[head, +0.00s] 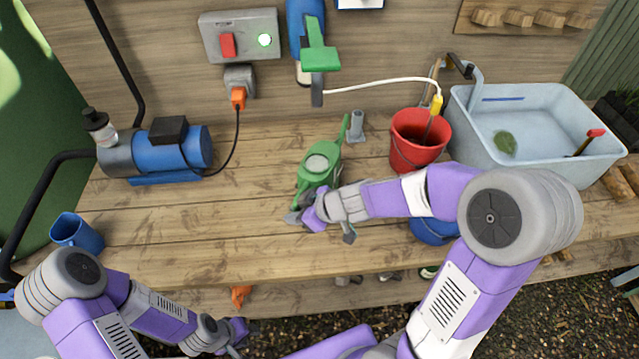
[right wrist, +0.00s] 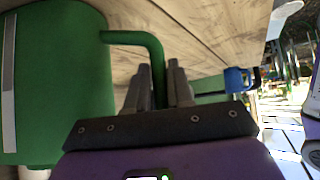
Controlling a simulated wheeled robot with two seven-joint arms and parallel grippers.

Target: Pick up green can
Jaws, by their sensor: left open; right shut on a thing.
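The green can (head: 318,165) is a watering can with a long spout pointing to the back. It is at the middle of the wooden bench; I cannot tell if its base touches the boards. My right gripper (head: 302,213) is at its front end. In the right wrist view, the fingers (right wrist: 158,85) are shut on the can's thin bent handle (right wrist: 135,37), beside the large green body (right wrist: 60,85). My left gripper (head: 236,337) is open and empty, low in front of the bench edge, well apart from the can.
A red bucket (head: 408,150) and a pale water basin (head: 540,110) stand to the right. A blue pump (head: 180,150) and blue mug (head: 75,232) are at the left. A grey fitting (head: 357,126) stands near the spout. The bench left of the can is clear.

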